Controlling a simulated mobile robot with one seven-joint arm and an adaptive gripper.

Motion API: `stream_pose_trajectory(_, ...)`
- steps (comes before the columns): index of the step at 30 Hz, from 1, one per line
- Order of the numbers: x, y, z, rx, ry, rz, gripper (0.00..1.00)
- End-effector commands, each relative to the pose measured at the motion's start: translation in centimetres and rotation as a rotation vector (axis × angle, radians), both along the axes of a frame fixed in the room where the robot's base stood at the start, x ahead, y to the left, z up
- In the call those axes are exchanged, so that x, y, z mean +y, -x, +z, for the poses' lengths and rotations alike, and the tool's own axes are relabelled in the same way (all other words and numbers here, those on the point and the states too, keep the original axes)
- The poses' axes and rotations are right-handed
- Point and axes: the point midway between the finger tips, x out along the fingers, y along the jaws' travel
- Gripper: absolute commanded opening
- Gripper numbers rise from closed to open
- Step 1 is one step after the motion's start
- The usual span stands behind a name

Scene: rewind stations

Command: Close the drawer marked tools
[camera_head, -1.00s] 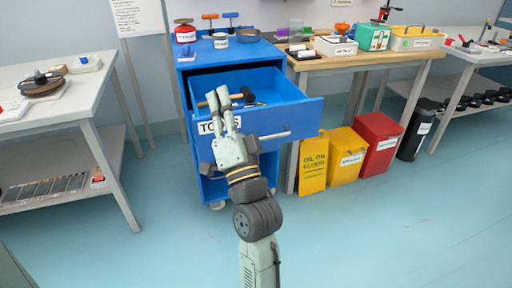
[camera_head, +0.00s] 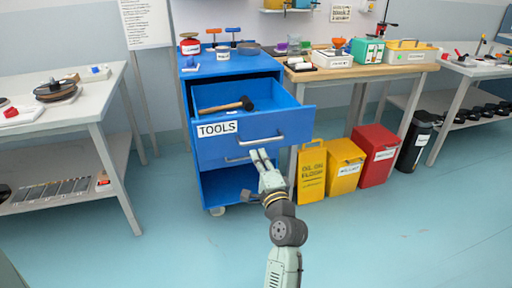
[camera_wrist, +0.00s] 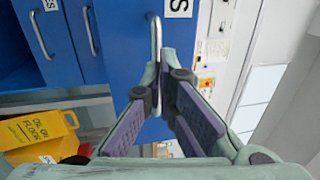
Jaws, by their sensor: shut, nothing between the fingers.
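The blue drawer marked TOOLS (camera_head: 205,150) stands pulled out of the blue cabinet, with its bar handle (camera_head: 262,139) on the front. A hammer (camera_head: 228,105) lies inside. My gripper (camera_head: 259,156) is shut and empty, just below the handle in the head view, in front of the cabinet. In the wrist view, my fingers (camera_wrist: 168,60) point at the blue drawer front (camera_wrist: 122,62), and the handle (camera_wrist: 154,40) lies close by their tips. I cannot tell whether they touch it. Only the last letter of the label shows there.
The cabinet (camera_head: 205,188) has an open lower space. A yellow wet-floor sign (camera_head: 311,172), a yellow bin (camera_head: 344,168) and a red bin (camera_head: 376,157) stand to its right. A grey table (camera_head: 108,100) stands left. The floor in front is clear.

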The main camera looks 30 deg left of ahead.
Motion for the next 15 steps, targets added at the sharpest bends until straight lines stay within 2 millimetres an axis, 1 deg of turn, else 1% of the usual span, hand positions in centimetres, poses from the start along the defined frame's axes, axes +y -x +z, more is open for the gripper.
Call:
stream_pose_trajectory(1, 0.7, -0.5, 0.4, 0.001, -0.002, 0.001, 0.0)
stream_pose_trajectory(3, 1.4, -1.1, 0.5, 0.001, -0.001, 0.001, 0.0)
stream_pose_trajectory(6, 1.9, -1.7, 0.6, 0.001, -0.001, -0.001, 0.0)
stream_pose_trajectory(15, 2.4, -2.0, 0.6, -0.001, 0.001, -0.001, 0.0)
